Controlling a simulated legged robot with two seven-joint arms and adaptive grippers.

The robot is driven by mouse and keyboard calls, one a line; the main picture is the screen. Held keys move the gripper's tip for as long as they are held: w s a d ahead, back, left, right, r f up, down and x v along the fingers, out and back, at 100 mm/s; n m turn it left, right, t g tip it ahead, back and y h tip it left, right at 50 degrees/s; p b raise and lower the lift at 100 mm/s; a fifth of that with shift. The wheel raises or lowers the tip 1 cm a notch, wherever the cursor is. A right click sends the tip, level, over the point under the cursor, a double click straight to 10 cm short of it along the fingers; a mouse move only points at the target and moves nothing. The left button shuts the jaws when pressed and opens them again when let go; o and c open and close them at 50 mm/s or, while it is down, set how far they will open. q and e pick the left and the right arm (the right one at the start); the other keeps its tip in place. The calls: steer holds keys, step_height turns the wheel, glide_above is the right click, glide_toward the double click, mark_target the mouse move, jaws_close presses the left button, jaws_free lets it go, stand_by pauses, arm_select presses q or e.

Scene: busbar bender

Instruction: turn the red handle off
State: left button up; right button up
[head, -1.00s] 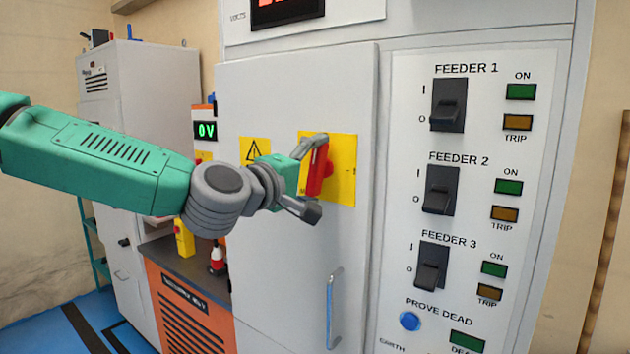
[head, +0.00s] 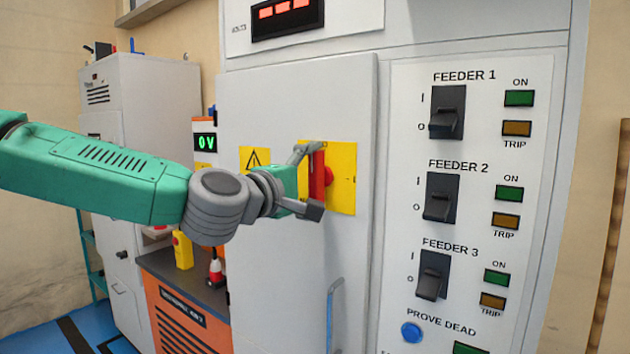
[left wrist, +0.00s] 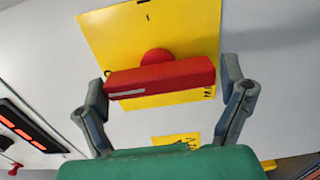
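The red handle (head: 318,176) stands upright on a yellow plate (head: 344,178) on the grey cabinet door. In the left wrist view the red handle (left wrist: 160,78) is a bar on a round red hub, in front of the yellow plate (left wrist: 150,35). My left gripper (head: 309,180) is at the handle, with one finger near its top and one near its bottom. In the left wrist view my left gripper (left wrist: 165,95) is open, its fingers standing off the two ends of the bar, with small gaps seen. My right gripper is not in view.
A blue-grey door pull (head: 332,315) is below the handle. The feeder panel (head: 395,150) with several black switches is to the right. A yellow warning label (head: 254,160) is left of the handle. An orange-fronted bench unit (head: 180,315) stands lower left.

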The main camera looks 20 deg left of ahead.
arm_select(q)
steer(key=shift+w+a+f, duration=0.1)
steer(key=shift+w+a, duration=0.05)
steer(key=shift+s+a, duration=0.1)
steer(key=shift+s, duration=0.1)
steer(key=v, duration=1.1)
steer(key=shift+s+a, duration=0.15)
steer(key=shift+s, duration=0.1)
steer(key=shift+f, duration=0.15)
